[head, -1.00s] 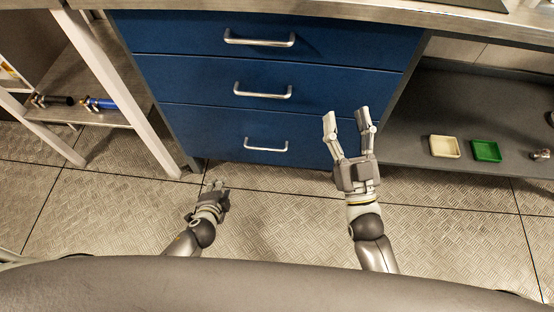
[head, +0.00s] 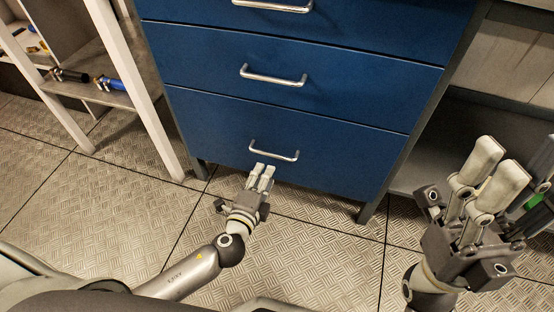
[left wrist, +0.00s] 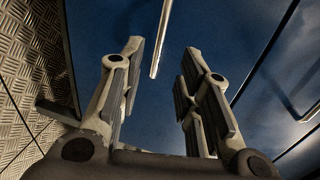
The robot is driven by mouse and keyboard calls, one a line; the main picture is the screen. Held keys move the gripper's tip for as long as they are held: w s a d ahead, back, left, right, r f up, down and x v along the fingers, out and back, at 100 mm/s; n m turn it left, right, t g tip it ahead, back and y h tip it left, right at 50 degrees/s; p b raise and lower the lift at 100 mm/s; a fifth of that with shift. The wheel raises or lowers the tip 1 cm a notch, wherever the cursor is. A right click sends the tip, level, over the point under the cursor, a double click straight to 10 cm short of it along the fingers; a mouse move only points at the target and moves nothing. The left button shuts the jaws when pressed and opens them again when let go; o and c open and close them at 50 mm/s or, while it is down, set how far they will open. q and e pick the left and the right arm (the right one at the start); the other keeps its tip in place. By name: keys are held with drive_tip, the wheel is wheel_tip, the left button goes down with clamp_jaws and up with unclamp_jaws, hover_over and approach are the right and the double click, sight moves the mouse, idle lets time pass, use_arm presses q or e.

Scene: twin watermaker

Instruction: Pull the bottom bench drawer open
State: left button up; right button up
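The bottom bench drawer (head: 330,145) is a blue front, flush with the drawers above it. Its silver bar handle (head: 274,151) also shows in the left wrist view (left wrist: 161,40), lying ahead of and between the fingertips. My left gripper (head: 263,176) is just below and in front of this handle in the head view. In the left wrist view my left gripper (left wrist: 165,55) has its fingers apart, with nothing held between them. My right gripper (head: 522,172) is at the right, away from the drawer, with its fingers spread and empty.
Two more blue drawers with handles, the middle one (head: 275,76) and the upper one (head: 272,6), are above. A white-framed shelf (head: 140,100) stands at the left. A green tray (head: 535,202) is partly hidden behind my right gripper. The patterned floor (head: 320,225) in front is clear.

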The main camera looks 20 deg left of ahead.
sight(274, 154)
use_arm(q)
drive_tip(key=b+x, duration=0.2)
drive_tip(key=x, duration=0.8)
drive_tip(key=shift+w+b, duration=0.1)
drive_tip(key=shift+b, duration=0.2)
clamp_jaws()
